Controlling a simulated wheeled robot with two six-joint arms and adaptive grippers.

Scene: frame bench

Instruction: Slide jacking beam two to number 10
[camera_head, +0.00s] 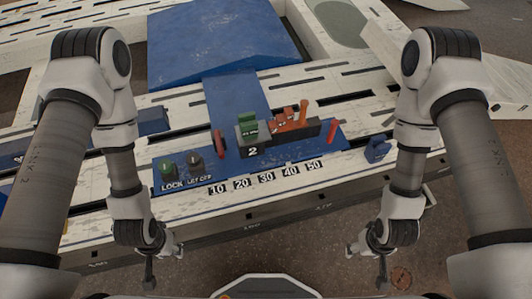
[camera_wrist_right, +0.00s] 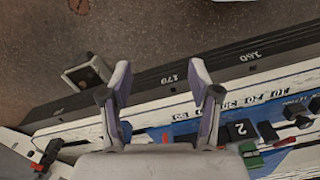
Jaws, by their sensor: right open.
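The number scale (camera_head: 265,177) runs from 10 at the left to 50 at the right along the plate's front edge. The 2 mark stands behind the middle of the scale; its exact reading cannot be told. The block also shows in the right wrist view (camera_wrist_right: 239,131). My left gripper (camera_head: 165,268) is open and empty in front of the bench. My right gripper (camera_head: 366,263) is open and empty, right of the scale.
A red upright piece (camera_head: 219,143) stands left of the block. A blue fitting (camera_head: 377,150) sits on the white bench rail to the right. Floor lies clear before the bench.

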